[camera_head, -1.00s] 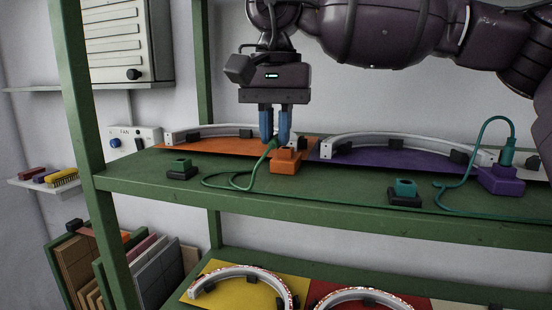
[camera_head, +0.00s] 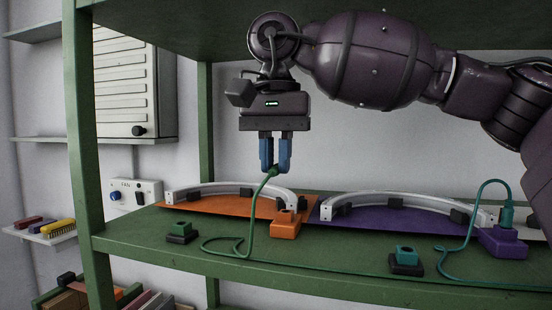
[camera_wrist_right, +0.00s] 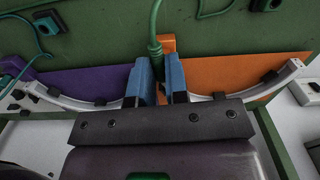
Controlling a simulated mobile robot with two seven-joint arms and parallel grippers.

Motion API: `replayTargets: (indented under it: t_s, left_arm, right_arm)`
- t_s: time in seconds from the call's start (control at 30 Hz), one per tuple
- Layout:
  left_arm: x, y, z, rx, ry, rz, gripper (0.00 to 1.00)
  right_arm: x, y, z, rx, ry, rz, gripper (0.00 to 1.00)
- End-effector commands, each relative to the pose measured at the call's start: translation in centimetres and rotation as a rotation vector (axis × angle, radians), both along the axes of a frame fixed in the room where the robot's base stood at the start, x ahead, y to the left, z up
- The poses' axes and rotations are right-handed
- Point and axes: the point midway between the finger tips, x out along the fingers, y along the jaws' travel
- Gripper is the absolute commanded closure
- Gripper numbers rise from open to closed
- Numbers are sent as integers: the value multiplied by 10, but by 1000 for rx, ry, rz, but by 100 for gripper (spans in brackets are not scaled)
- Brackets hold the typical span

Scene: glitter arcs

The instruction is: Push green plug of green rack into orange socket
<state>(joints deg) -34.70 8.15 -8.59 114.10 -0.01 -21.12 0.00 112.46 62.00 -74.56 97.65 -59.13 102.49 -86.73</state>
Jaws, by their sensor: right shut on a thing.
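My right gripper (camera_head: 275,168) is shut on the green plug (camera_head: 270,174), in the air above the shelf. The plug is largely hidden between the blue fingers. Its green cable (camera_head: 250,215) hangs down and loops on the shelf. The orange socket (camera_head: 286,224) sits on the shelf at the right front of the orange mat (camera_head: 236,208), below and slightly right of the plug, apart from it. In the right wrist view the plug (camera_wrist_right: 155,46) shows between the fingers, with the orange socket (camera_wrist_right: 168,43) partly hidden behind it. My left gripper is not in view.
A purple socket (camera_head: 503,241) holds a teal plug (camera_head: 506,215) at the right. A small green block on a black base (camera_head: 179,232) and a teal one (camera_head: 405,257) stand near the green shelf's front edge. White arcs (camera_head: 232,189) with black blocks stand behind. A shelf hangs overhead.

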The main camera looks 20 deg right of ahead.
Motion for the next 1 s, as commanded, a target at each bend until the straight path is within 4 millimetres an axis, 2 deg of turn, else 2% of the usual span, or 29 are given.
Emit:
replayTargets:
  t_s: [1.0]
  left_arm:
    - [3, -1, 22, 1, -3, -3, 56]
  right_arm:
    - [0, 0, 25, 0, 1, 0, 100]
